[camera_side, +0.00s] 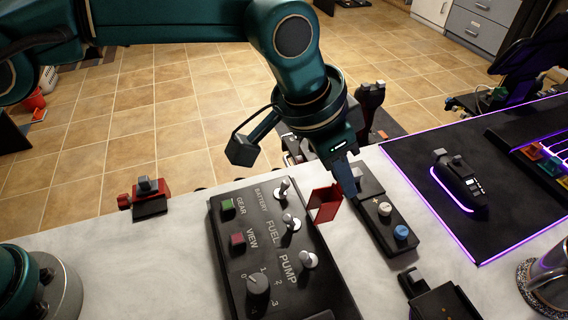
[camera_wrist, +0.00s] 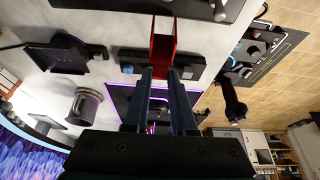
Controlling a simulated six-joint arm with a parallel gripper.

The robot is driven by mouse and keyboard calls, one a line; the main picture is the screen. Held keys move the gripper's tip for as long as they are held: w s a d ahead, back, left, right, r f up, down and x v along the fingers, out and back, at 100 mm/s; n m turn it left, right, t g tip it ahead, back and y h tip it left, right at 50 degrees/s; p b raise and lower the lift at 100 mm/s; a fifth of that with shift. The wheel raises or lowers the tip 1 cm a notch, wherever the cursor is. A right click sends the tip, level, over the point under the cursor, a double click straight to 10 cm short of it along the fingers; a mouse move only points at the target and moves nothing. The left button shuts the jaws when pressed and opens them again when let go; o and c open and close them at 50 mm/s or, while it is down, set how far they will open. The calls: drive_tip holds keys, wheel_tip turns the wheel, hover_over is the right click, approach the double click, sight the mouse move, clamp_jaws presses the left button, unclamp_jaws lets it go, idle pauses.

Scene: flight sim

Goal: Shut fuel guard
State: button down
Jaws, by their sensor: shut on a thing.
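The red fuel guard (camera_side: 323,204) stands raised at the right edge of the black switch panel (camera_side: 236,262), beside the FUEL toggle (camera_side: 291,222). My gripper (camera_side: 348,190) comes down from above at the guard's right side. In the wrist view the guard (camera_wrist: 162,42) stands upright in the picture, its lower end between the two fingertips of my gripper (camera_wrist: 160,74). The fingers are shut on the guard. The side view hides the exact contact behind the near finger.
A black box (camera_side: 385,235) with a white and a blue knob (camera_side: 401,232) lies close to the right of the gripper. A dark mat (camera_side: 500,150) with a purple glowing edge lies farther right. A mug (camera_side: 548,280) stands at the lower right. Bare white tabletop (camera_side: 160,250) is left of the panel.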

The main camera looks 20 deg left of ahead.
drive_tip(key=shift+s+a, duration=0.45)
drive_tip(key=shift+a, duration=0.1)
drive_tip(key=s+a, duration=0.2)
drive_tip(key=s, duration=0.1)
drive_tip(key=shift+a+r, duration=0.25)
drive_tip(key=shift+a, duration=0.15)
drive_tip(key=shift+s+a+f, duration=0.3)
drive_tip(key=shift+s+a, duration=0.4)
drive_tip(key=shift+s+a+f, duration=0.8)
drive_tip(key=shift+s+a, duration=0.1)
drive_tip(key=c, duration=0.7)
unclamp_jaws()
drive_tip(key=shift+w+d+r, duration=0.1)
drive_tip(key=shift+v, duration=2.55)
